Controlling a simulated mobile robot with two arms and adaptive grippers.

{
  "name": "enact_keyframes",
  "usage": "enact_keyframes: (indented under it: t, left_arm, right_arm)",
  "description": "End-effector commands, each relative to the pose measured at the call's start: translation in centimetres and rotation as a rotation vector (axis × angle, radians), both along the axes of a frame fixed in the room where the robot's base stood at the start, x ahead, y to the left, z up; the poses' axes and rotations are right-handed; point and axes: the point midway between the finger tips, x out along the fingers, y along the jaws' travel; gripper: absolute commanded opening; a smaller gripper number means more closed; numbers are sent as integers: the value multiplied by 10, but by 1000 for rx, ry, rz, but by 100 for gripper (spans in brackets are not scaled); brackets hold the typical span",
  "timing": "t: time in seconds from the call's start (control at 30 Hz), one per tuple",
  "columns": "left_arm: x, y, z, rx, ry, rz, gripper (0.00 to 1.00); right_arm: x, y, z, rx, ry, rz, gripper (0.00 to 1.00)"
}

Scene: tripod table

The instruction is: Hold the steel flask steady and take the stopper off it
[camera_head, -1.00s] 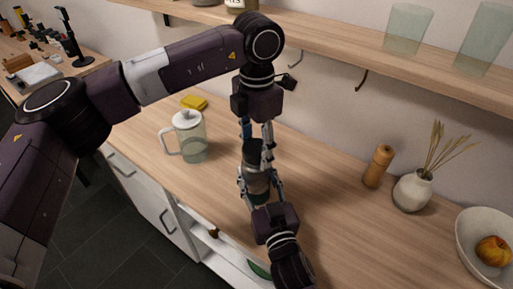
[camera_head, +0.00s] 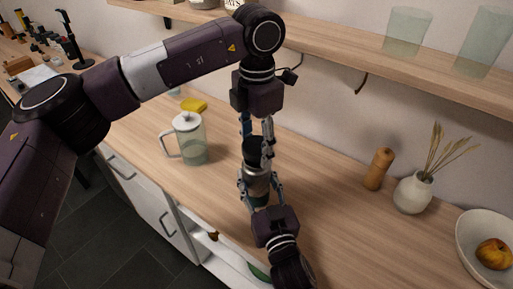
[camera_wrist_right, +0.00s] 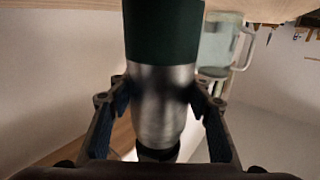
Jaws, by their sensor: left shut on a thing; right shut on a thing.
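The steel flask (camera_head: 257,183) is upright over the counter, with a bare metal body, a dark green lower part and a black stopper (camera_head: 254,153) on top. My right gripper (camera_head: 260,187) comes from the front and is shut around the flask's body. In the right wrist view the flask (camera_wrist_right: 160,105) sits between the right fingers, green part at the top of the picture. My left gripper (camera_head: 257,142) points down from above and is shut on the stopper. The fingers partly hide the stopper, and I cannot tell whether it has parted from the flask.
A lidded glass jug (camera_head: 189,140) stands left of the flask, with a yellow sponge (camera_head: 194,105) behind it. A wooden mill (camera_head: 379,168), a white vase (camera_head: 412,191) and a fruit bowl (camera_head: 484,237) stand to the right. A shelf (camera_head: 330,42) runs above the counter (camera_head: 335,225).

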Motion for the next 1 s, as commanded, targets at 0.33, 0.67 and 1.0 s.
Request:
enact_keyframes:
  t: [0.33, 0.67, 1.0]
  left_arm:
    - [0, 0, 4, 0, 0, -1, 18]
    - [0, -1, 25, -1, -3, -1, 18]
    - [0, 0, 44, 0, 0, -1, 18]
  right_arm:
    - [0, 0, -1, 0, 2, 0, 0]
    - [0, 0, -1, 0, 2, 0, 0]
    - [0, 0, -1, 0, 2, 0, 0]
